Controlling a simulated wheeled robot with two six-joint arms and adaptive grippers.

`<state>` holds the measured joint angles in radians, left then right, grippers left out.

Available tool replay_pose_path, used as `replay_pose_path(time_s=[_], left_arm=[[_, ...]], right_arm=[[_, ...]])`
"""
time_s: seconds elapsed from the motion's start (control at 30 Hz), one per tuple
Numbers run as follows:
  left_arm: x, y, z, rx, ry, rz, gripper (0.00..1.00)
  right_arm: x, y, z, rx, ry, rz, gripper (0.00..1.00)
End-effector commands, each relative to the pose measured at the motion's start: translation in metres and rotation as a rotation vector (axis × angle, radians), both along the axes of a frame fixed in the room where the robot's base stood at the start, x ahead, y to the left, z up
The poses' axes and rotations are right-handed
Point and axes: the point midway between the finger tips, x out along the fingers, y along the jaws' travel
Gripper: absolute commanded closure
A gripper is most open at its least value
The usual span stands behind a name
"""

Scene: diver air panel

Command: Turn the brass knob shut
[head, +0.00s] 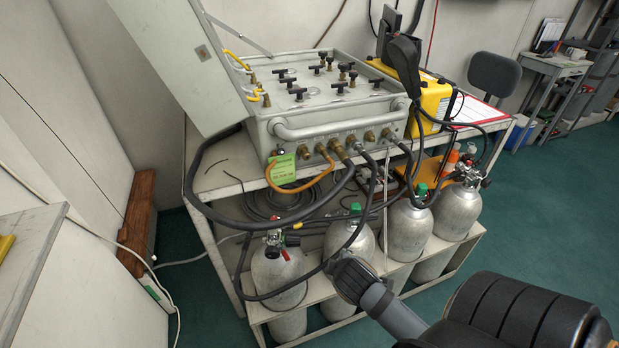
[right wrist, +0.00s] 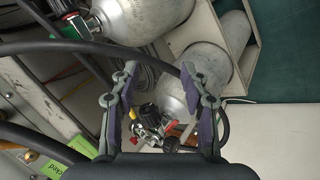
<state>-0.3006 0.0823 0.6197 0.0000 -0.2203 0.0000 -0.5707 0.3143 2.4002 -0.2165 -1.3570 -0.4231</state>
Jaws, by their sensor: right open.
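Several brass fittings (head: 337,146) with hoses line the front of the grey air panel (head: 290,127). Black T-handles on brass stems stand on its top. I cannot tell a single brass knob apart from these. My right gripper (head: 338,262) is low in front of the panel, near the tops of the grey cylinders, clear of the panel front. In the right wrist view its fingers (right wrist: 158,72) are spread and nothing is gripped. A cylinder valve with black and red parts (right wrist: 152,122) shows between the fingers, farther off. My left gripper is out of view.
Grey cylinders (head: 278,272) stand on the cart's lower shelf. A thick black hose (right wrist: 75,48) crosses the wrist view near the fingers, and hoses loop before the cart. The panel's lid (head: 180,60) stands open. A yellow case (head: 435,100) is at right. Green floor (head: 550,200) is free at right.

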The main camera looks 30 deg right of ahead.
Motion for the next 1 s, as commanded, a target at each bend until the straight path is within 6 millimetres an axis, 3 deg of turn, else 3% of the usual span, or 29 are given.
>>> replay_pose_path(time_s=[0.1,0.2,0.4,0.5,0.6,0.77,1.0], left_arm=[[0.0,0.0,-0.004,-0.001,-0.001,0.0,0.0],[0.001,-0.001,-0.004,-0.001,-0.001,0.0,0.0],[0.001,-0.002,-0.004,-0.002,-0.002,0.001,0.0],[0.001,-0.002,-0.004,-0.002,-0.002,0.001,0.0],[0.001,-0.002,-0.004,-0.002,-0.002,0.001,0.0],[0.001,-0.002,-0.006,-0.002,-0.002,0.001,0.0],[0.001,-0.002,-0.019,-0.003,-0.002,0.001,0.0]], right_arm=[[0.031,-0.032,0.043,-0.402,-0.017,0.308,0.54],[0.059,-0.047,0.085,-0.795,0.006,0.573,0.54],[0.105,-0.038,0.158,-1.597,0.14,0.998,0.54],[0.116,-0.026,0.176,-1.851,0.202,1.096,0.54],[0.119,-0.021,0.182,-1.959,0.233,1.132,0.54],[0.123,-0.022,0.182,-1.971,0.24,1.133,0.54],[0.16,-0.033,0.181,-1.962,0.238,1.123,0.54]])
